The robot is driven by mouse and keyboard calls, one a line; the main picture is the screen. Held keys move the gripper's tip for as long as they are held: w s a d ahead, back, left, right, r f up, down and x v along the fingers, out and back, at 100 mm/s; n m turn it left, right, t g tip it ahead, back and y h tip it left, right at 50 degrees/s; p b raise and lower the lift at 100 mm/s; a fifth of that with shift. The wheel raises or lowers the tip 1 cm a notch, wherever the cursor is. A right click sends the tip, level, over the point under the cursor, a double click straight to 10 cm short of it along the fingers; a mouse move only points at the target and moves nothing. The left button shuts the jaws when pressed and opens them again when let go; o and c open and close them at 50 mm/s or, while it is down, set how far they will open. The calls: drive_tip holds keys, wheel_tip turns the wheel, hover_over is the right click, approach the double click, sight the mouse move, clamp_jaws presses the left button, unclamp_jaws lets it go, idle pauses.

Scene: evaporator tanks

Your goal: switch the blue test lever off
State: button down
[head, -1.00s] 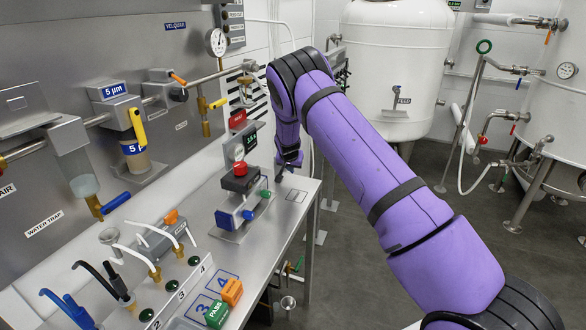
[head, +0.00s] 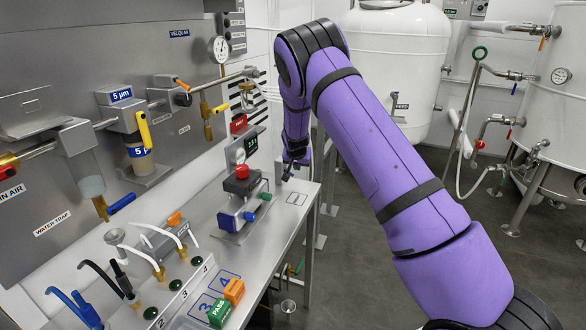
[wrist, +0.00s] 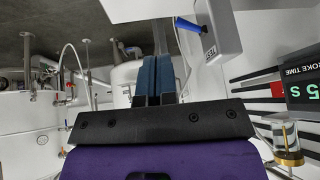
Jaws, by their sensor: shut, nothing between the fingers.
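In the wrist view the blue test lever (wrist: 189,25) sticks out from the side of a pale grey box marked TEST (wrist: 216,27). The lever lies to the right of my fingertips and a little further up the picture, apart from them. My gripper's dark blue fingers (wrist: 154,62) are together with nothing between them. In the head view my gripper (head: 287,176) hangs low at the far end of the steel bench, beside the test station (head: 241,200). I cannot pick out the test lever in the head view.
A STROKE TIME display (wrist: 303,88) and a small glass cup (wrist: 286,137) stand at the right in the wrist view. The bench (head: 270,240) carries several levers and orange and green blocks (head: 226,302) nearer me. White tanks (head: 397,70) stand beyond the floor.

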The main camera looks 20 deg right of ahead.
drive_tip(key=shift+s+d+r, duration=0.1)
drive_tip(key=shift+s+r, duration=0.4)
drive_tip(key=shift+s, duration=0.25)
drive_tip(key=shift+s+d+r, duration=0.15)
drive_tip(key=shift+s+r, duration=0.3)
drive_tip(key=shift+s, duration=0.3)
drive_tip(key=shift+s+d+r, duration=0.1)
drive_tip(key=shift+s+r, duration=0.4)
drive_tip(key=shift+s, duration=0.25)
drive_tip(key=s+a+r+n+y, duration=0.2)
drive_tip(key=s+a+r+y, duration=0.15)
drive_tip(key=s+r, duration=1.95)
drive_tip(key=s+a+r+n, duration=0.1)
drive_tip(key=s+r, duration=0.1)
drive_tip(key=s, duration=0.7)
drive_tip(key=s+a+r+n, duration=0.2)
drive_tip(key=s, duration=0.8)
drive_tip(key=s+a+r+n, duration=0.1)
drive_tip(key=s+r, duration=0.2)
drive_tip(key=s, duration=0.6)
drive_tip(key=shift+s+a+n, duration=0.15)
drive_tip(key=shift+a+n, duration=0.2)
drive_tip(key=shift+n, duration=0.05)
